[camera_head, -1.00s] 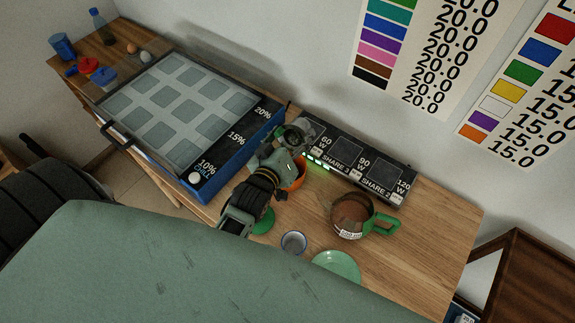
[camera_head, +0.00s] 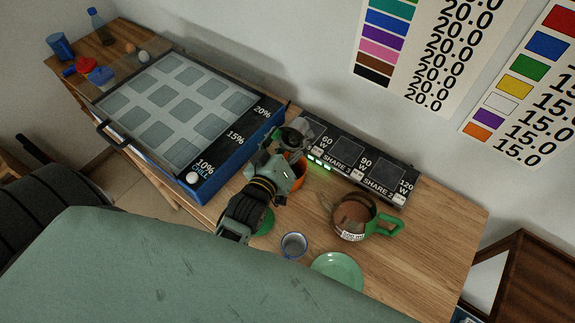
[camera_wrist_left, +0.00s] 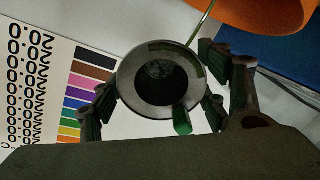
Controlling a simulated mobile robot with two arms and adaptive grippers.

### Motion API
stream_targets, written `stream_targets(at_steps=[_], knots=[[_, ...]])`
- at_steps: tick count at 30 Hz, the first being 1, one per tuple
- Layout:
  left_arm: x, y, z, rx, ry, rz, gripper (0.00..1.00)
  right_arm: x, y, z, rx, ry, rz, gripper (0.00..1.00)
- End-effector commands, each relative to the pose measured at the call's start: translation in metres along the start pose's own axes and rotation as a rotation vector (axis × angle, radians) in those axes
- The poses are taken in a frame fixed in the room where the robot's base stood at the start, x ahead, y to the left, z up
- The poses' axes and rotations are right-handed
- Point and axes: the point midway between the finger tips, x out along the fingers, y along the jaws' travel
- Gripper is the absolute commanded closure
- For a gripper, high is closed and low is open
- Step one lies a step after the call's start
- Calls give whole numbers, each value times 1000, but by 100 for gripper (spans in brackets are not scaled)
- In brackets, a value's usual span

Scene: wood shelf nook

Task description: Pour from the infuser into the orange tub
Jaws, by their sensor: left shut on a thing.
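My left gripper (camera_head: 287,150) reaches over the table from the left and is shut on the infuser (camera_head: 294,133), a grey round vessel. In the left wrist view the infuser (camera_wrist_left: 160,78) sits between the fingers, its round mouth with a dark inside facing the camera. A green tab and a thin green rod show beside it. The orange tub (camera_head: 298,178) stands on the table just below and right of the gripper, partly hidden by it. The tub also shows at the top right of the left wrist view (camera_wrist_left: 262,12). No falling contents are visible. My right gripper is out of view.
A black charging strip (camera_head: 362,171) lies behind the tub. A blue-sided tray unit (camera_head: 238,150) is to the left. A brown-filled pot (camera_head: 352,214) with a green handle, a small cup (camera_head: 293,245) and a green plate (camera_head: 337,272) stand to the right and front.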

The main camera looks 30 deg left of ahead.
Motion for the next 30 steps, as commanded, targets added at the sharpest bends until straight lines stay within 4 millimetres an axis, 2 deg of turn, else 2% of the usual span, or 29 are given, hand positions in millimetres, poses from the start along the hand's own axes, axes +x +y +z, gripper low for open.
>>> stream_targets(at_steps=[30], knots=[[-5,0,0,0,96,62,58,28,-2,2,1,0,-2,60]])
